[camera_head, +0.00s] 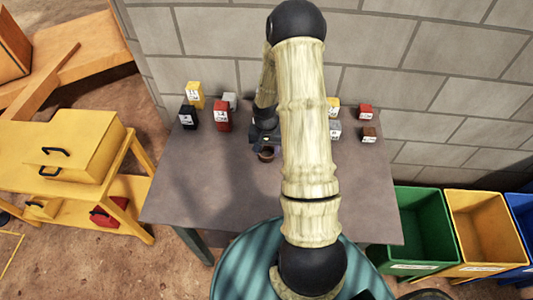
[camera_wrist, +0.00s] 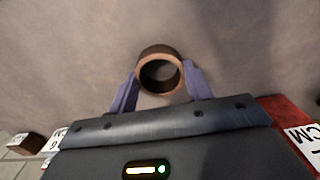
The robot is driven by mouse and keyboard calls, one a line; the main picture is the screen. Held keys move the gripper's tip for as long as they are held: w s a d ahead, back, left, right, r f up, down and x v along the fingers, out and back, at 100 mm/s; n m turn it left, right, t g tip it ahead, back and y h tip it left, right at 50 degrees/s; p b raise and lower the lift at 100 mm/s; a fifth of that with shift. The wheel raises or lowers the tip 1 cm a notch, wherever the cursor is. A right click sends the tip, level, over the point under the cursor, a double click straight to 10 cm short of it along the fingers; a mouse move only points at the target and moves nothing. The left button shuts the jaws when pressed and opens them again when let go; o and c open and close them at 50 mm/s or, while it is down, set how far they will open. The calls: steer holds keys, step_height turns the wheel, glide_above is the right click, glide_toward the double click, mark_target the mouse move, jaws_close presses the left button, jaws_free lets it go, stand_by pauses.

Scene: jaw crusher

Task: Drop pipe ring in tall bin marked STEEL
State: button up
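The pipe ring (camera_wrist: 143,76), a short brown ring with a dark hollow, shows in the wrist view between the two purple fingers of my gripper (camera_wrist: 161,78). The fingers appear to touch it on both sides. In the head view the ring (camera_head: 266,154) shows small and dark below my gripper (camera_head: 265,143), over the grey table; whether it touches the tabletop is unclear. Green (camera_head: 423,228), yellow (camera_head: 484,230) and blue (camera_head: 524,222) bins stand right of the table. Their front labels are too small to read, so I cannot tell which is marked STEEL.
The table (camera_head: 190,200) holds small labelled blocks at the back: yellow (camera_head: 195,94), black (camera_head: 188,117), red (camera_head: 222,116) and several more to the right. A block wall stands behind. A yellow bench (camera_head: 60,180) is at left. The table's left front is clear.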

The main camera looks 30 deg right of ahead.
steer(key=c, duration=0.6)
steer(key=shift+r, duration=0.15)
step_height(320, 180, up, 10)
steer(key=b, duration=0.1)
stand_by(0.4)
